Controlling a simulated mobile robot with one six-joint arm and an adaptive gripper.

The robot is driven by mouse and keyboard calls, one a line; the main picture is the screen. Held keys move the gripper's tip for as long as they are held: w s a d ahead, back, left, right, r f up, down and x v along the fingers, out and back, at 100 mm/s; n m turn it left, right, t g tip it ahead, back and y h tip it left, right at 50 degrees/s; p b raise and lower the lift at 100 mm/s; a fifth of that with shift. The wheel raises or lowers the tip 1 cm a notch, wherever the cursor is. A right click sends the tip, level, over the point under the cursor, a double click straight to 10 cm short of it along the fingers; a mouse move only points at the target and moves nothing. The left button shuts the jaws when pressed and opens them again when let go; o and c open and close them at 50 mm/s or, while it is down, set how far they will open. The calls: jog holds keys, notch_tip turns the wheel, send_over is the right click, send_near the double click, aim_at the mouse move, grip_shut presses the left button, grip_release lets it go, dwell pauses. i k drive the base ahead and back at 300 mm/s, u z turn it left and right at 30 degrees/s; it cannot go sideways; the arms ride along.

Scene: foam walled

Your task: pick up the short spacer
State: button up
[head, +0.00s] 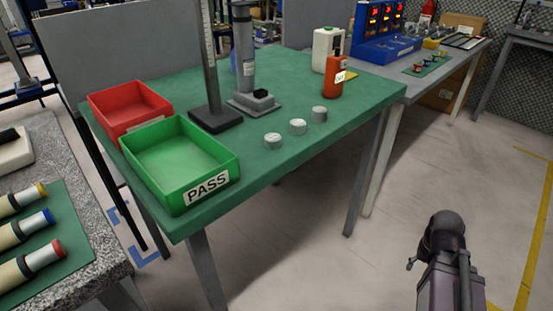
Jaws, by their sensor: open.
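Three small grey round spacers stand in a slanting row near the front right edge of the green table top (290,165). They are the left spacer (273,141), the middle spacer (297,127) and the right spacer (319,115). They are apart from each other and look close in height, so I cannot tell which is the short one. Part of my own dark arm shows at the lower right, over the floor and away from the table. My gripper's fingers are not in view.
A green PASS bin (205,190) and a red bin (115,108) stand at the table's left. A height gauge (215,115) and a grey stand (253,103) are behind the spacers. An orange bottle (333,78) and a white jug (325,50) stand behind right. Floor in front is clear.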

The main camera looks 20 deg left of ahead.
aim_at(272, 141)
jog(key=z, duration=0.05)
jog(key=k, duration=2.3)
jog(key=u, duration=1)
jog(key=i, duration=1)
jog(key=u, duration=0.05)
